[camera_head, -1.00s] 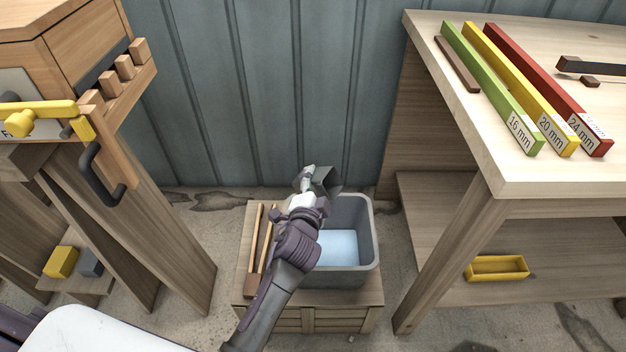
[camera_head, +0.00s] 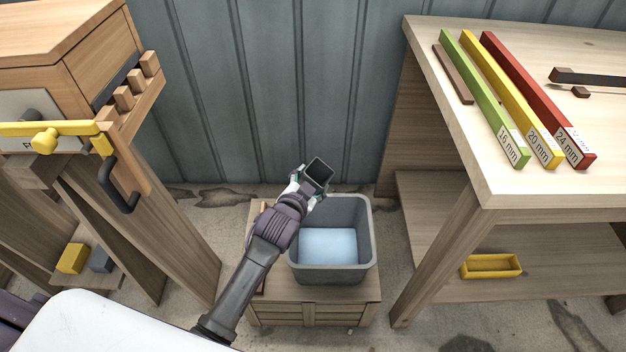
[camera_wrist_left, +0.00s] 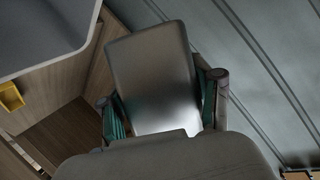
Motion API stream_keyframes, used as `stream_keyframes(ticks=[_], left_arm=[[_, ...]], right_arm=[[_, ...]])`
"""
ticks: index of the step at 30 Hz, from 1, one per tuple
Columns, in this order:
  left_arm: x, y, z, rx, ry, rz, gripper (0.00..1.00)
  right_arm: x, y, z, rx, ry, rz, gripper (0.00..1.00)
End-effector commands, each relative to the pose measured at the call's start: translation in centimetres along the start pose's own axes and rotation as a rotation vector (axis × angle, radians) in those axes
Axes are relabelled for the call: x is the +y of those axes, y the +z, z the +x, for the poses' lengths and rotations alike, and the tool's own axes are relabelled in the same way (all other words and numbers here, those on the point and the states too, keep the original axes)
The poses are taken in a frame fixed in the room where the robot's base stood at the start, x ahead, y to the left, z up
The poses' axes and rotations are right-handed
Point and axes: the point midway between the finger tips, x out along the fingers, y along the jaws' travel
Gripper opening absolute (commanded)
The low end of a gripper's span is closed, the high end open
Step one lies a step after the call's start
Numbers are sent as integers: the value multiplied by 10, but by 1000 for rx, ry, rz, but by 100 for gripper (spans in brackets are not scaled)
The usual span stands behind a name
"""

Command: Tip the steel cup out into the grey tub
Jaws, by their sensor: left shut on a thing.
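The steel cup (camera_head: 319,171) is held by my left gripper (camera_head: 310,183), at the far left rim of the grey tub in the head view. The cup's dark mouth faces up toward the head camera; its contents cannot be made out. In the left wrist view the cup's smooth metal side (camera_wrist_left: 153,70) sits between the two teal-padded fingers of the left gripper (camera_wrist_left: 164,108). The grey tub (camera_head: 364,235) stands open on a low wooden crate, with a light blue surface inside it. My right gripper is not in view.
The low wooden crate (camera_head: 300,314) stands between a wooden workbench (camera_head: 510,195) on the right and a wooden stand (camera_head: 165,215) on the left. A corrugated wall (camera_head: 280,90) is close behind. A yellow bin (camera_head: 491,266) lies on the bench's lower shelf.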

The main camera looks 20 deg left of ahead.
Motion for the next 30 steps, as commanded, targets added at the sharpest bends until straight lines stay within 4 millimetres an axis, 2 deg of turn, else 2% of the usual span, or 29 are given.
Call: stream_keyframes(ticks=[3, 21, 30], left_arm=[[-10, -3, -1, 3, 56, -137, 15], [-16, 0, 0, 2, 134, -322, 15], [-20, 2, 1, 2, 179, -431, 15]], right_arm=[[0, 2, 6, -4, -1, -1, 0], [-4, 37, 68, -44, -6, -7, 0], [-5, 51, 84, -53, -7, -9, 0]])
